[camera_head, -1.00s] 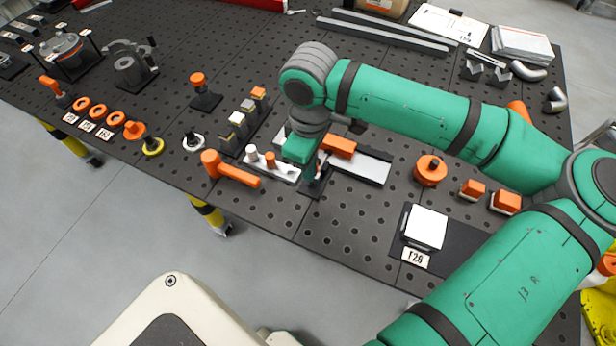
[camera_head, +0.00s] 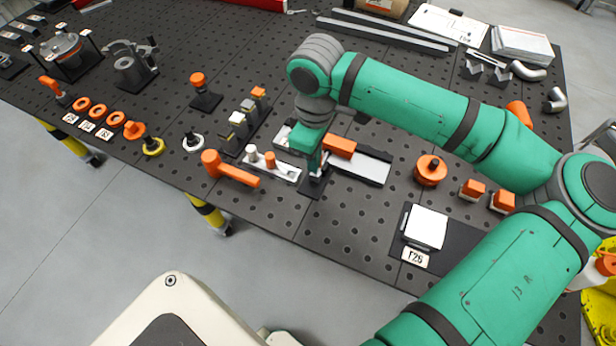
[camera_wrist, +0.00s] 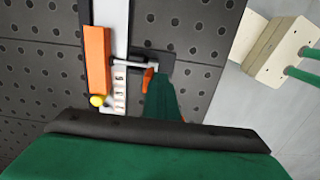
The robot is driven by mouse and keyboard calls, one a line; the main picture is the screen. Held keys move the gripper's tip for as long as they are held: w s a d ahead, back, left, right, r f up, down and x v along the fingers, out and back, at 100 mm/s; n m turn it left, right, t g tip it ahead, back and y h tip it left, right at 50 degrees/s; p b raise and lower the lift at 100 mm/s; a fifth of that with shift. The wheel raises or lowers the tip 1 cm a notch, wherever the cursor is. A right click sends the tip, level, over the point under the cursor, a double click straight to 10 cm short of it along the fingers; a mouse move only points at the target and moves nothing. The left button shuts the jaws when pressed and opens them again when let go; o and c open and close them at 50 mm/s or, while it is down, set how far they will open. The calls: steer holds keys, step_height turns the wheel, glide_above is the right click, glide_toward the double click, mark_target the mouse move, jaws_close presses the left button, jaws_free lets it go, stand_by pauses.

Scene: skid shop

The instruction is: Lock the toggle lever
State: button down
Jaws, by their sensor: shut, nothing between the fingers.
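The toggle clamp sits on a small dark base (camera_head: 311,188) at the near end of a white rail. In the wrist view its metal rod (camera_wrist: 130,63) points toward the rail, and a small orange piece (camera_wrist: 149,78), apparently the lever's grip, shows beside my gripper. My gripper (camera_head: 315,168) is shut and empty, pointing down at the clamp. It also shows in the wrist view (camera_wrist: 160,82) right against or just beside the orange piece; I cannot tell whether they touch. My fingers hide part of the lever, so its angle is unclear.
An orange block (camera_wrist: 97,57) lies along the white rail (camera_head: 362,164), near a yellow ball (camera_wrist: 97,100). An orange knob (camera_head: 430,170) is to the right. The table's front edge is close.

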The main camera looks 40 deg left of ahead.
steer(key=shift+w+a, duration=0.15)
steer(key=shift+w, duration=0.75)
steer(key=shift+s, duration=0.2)
steer(key=shift+s, duration=0.4)
step_height(320, 180, up, 7)
stand_by(0.8)
stand_by(0.5)
